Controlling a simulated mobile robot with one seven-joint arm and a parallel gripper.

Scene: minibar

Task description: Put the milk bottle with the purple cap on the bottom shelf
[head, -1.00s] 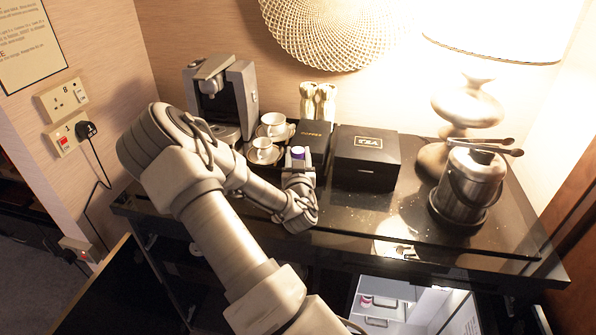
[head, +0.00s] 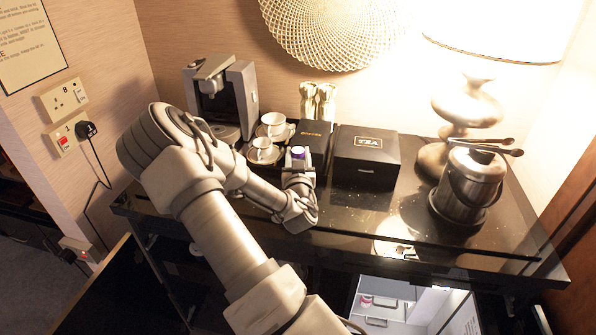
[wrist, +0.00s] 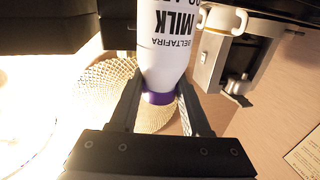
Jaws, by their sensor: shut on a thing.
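The milk bottle is white with "MILK" lettering and a purple cap. In the wrist view the bottle (wrist: 168,45) appears upside down in the picture, with its purple cap (wrist: 159,98) between the two fingers. My gripper (wrist: 160,108) is shut on the bottle near the cap. In the head view my gripper (head: 298,175) is at the front of the counter, before the black boxes, and the purple cap (head: 298,153) shows at its tip. The rest of the bottle is hidden there by the gripper. The bottom shelf cannot be made out clearly.
On the black counter (head: 350,220) stand a coffee machine (head: 240,95), white cups (head: 262,146), a tea box (head: 367,155), a coffee box (head: 316,138), and a steel ice bucket (head: 468,185). A lamp (head: 466,105) is behind. Below the counter is an open, lit compartment (head: 400,300).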

